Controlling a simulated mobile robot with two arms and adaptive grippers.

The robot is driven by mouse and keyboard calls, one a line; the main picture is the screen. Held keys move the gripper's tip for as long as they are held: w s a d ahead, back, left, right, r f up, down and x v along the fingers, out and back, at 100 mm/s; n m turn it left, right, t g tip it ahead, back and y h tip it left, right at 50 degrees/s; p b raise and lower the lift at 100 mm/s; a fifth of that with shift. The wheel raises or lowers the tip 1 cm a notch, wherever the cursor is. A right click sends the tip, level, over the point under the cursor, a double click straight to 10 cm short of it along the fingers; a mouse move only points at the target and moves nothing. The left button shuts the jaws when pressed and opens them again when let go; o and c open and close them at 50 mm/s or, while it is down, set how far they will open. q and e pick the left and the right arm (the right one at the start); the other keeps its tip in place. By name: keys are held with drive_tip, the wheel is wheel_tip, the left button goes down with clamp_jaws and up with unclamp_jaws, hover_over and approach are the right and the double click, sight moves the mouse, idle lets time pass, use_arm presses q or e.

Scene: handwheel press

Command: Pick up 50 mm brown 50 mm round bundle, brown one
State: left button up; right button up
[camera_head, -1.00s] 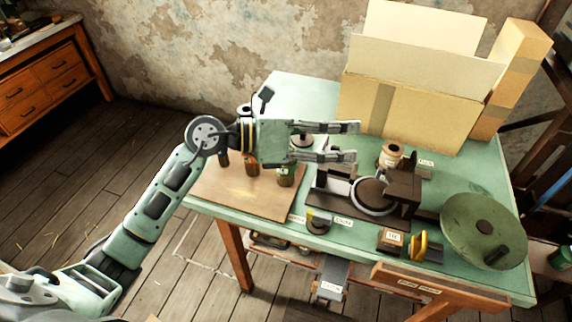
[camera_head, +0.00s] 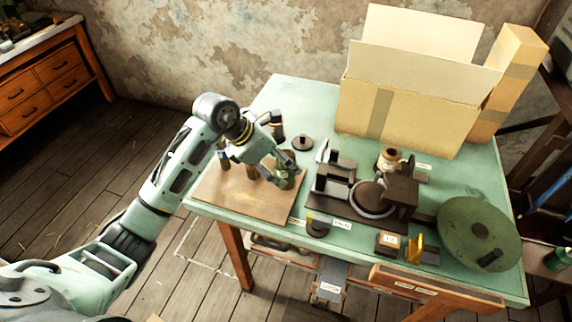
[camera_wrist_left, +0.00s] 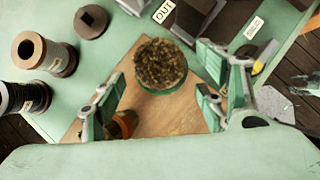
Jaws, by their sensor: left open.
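A round bundle (camera_wrist_left: 160,66) with a rough brown top and a green side stands upright on the wooden board in the left wrist view. It also shows as the green-sided bundle (camera_head: 287,172) in the head view. My left gripper (camera_wrist_left: 158,102) is open, with its fingers on either side in the picture; no contact shows. In the head view the left gripper (camera_head: 279,158) points down over the board and partly hides things there. An orange-brown round piece (camera_wrist_left: 124,123) stands partly hidden behind one finger; it shows in the head view (camera_head: 252,170) too.
The wooden board (camera_head: 225,192) lies on the green table. A brown spool (camera_wrist_left: 42,52) and a black spool (camera_wrist_left: 22,98) stand nearby. The press (camera_head: 375,195), a green wheel (camera_head: 480,232) and a cardboard box (camera_head: 410,110) occupy the right side.

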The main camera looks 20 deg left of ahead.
use_arm(q)
drive_tip(key=shift+x, duration=0.95)
drive_tip(key=c, duration=1.3)
use_arm(e)
drive_tip(key=shift+d+r, duration=0.15)
drive_tip(key=shift+r, duration=0.15)
use_arm(q)
drive_tip(key=shift+r, duration=0.1)
